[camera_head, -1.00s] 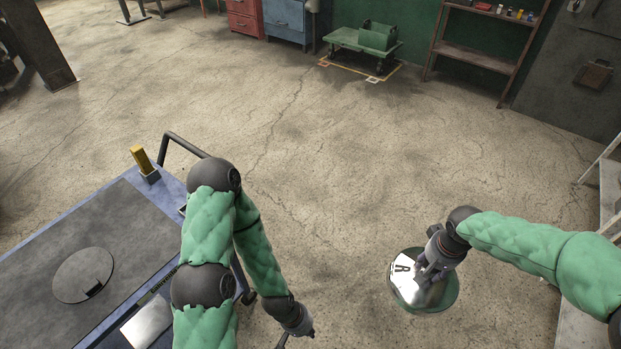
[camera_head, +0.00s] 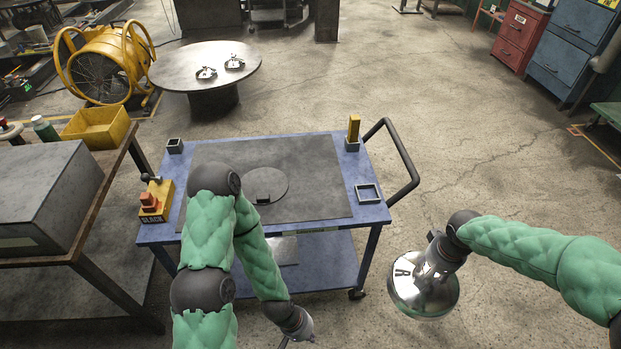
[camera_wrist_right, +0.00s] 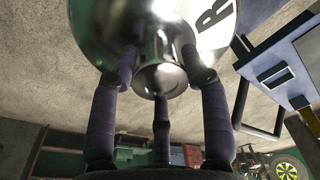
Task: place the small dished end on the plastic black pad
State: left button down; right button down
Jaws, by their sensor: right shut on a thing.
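My right gripper (camera_head: 428,272) is shut on the small dished end (camera_head: 415,297), a shiny metal dish marked with an R, held over the floor right of the blue cart. In the right wrist view, the fingers (camera_wrist_right: 160,75) close around the knob at the middle of the dished end (camera_wrist_right: 130,28). The black pad looks to be the dark mat (camera_head: 320,180) on the cart top; a round dark disc with a small black block (camera_head: 268,184) lies on it. My left gripper (camera_head: 299,338) hangs low in front of the cart, fingers apart and empty, partly cut by the frame edge.
A workbench (camera_head: 60,262) stands left. Floor between cart and dished end is clear.

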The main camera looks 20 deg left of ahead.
aim_at(263, 184)
jog(key=i+j+u, duration=0.1)
jog(key=u, duration=0.75)
jog(key=i+u, duration=0.2)
jog(key=u, duration=0.25)
jog(key=i+j, duration=0.1)
jog(key=i, duration=0.7)
